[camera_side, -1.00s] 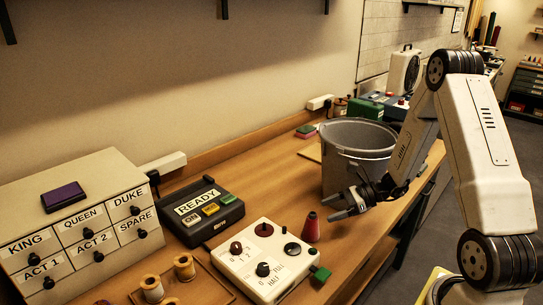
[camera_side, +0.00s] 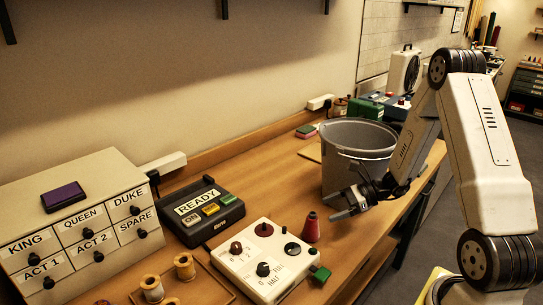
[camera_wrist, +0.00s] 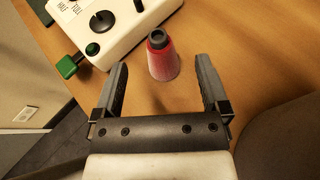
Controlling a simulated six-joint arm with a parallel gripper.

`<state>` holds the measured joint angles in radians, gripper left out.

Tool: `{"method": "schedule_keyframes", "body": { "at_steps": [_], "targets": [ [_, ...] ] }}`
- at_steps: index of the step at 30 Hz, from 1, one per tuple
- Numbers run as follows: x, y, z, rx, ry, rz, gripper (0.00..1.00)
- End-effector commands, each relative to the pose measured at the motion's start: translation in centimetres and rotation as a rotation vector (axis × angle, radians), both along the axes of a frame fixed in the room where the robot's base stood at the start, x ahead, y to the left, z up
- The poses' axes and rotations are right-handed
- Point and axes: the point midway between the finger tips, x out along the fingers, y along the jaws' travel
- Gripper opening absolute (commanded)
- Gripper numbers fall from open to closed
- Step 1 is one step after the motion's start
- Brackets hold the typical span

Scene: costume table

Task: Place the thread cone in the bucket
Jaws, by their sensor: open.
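The red thread cone (camera_side: 311,228) stands upright on the wooden table, just right of the white control box. In the wrist view the cone (camera_wrist: 163,60) is ahead of the fingertips, roughly centred between them. My gripper (camera_side: 342,207) is open and empty, beside the cone and apart from it. In the wrist view both fingers of my gripper (camera_wrist: 163,75) are spread wide. The grey bucket (camera_side: 337,162) stands on the table behind my gripper, its open top facing up. My gripper hides part of its lower front.
The white control box (camera_side: 250,277) with dark knobs and a green button (camera_side: 320,274) is close to the cone. A dark box labelled READY (camera_side: 203,232) and a cabinet of labelled drawers (camera_side: 75,251) stand left. The table's front edge is close on the right.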

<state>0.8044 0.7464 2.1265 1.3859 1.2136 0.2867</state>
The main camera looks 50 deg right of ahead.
Motion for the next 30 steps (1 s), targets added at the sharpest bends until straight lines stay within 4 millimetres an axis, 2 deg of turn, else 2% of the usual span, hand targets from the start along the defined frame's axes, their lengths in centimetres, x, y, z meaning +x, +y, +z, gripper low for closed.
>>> {"method": "schedule_keyframes", "body": {
  "at_steps": [5, 18, 30],
  "targets": [
    [0.1, -0.1, 1.6, -0.004, -0.004, 0.000, 0.95],
    [0.0, 0.2, 8.4, -0.010, 0.004, 0.015, 0.95],
    [0.5, 2.6, 7.3, -0.253, 0.182, 0.324, 0.95]
  ]
}}
